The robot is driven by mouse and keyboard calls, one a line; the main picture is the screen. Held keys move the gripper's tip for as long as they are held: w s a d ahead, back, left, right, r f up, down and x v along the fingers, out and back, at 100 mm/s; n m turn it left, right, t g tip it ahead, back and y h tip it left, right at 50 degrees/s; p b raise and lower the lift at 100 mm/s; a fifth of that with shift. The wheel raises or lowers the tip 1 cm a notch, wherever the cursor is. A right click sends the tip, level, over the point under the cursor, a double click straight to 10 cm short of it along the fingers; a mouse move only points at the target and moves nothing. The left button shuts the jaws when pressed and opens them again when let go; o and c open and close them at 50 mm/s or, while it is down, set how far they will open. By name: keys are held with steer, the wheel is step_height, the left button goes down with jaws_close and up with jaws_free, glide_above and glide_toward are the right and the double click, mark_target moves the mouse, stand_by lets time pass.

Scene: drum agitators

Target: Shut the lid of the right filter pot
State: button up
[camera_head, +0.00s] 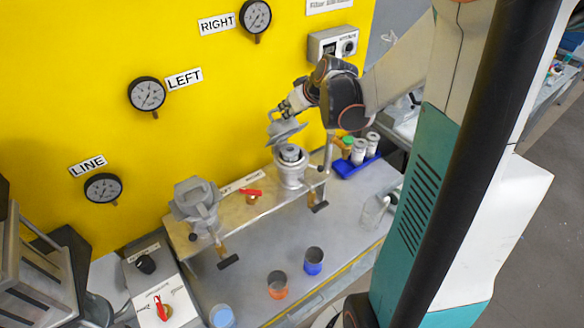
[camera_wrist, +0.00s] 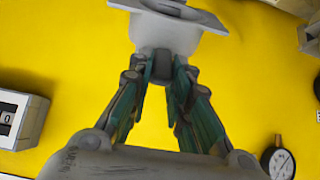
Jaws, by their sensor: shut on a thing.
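The right filter pot (camera_head: 291,173) is a grey metal pot on the raised shelf, with its top open and a round insert showing in its mouth. Its grey lid (camera_head: 287,133) stands raised and tilted above the pot, apart from the rim. My gripper (camera_head: 283,110) is at the upper part of the lid, shut on it. In the wrist view, my gripper's fingertips (camera_wrist: 162,68) close on a grey tab of the lid (camera_wrist: 178,32). The exact contact is small and partly hidden. The left filter pot (camera_head: 196,203) has its lid down.
A red-handled valve (camera_head: 252,193) sits between the pots. A blue rack (camera_head: 353,165) with bottles stands right of the right pot. An orange cup (camera_head: 277,285) and a blue cup (camera_head: 313,262) stand on the lower bench. The yellow panel (camera_head: 215,95) with gauges is close behind.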

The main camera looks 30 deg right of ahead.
steer(key=shift+s+f, duration=0.25)
steer(key=shift+s, duration=0.25)
steer(key=shift+s+f, duration=0.2)
steer(key=shift+s, duration=0.25)
steer(key=s+f+b, duration=0.2)
steer(key=s, duration=0.1)
steer(key=shift+s+d+f, duration=0.1)
steer(key=shift+s+f, duration=0.05)
steer(key=shift+f, duration=0.15)
steer(key=shift+b, duration=0.3)
steer(key=s+f+b, duration=0.2)
steer(key=f, duration=0.1)
steer(key=shift+s+f+b, duration=0.2)
steer(key=shift+b, duration=0.15)
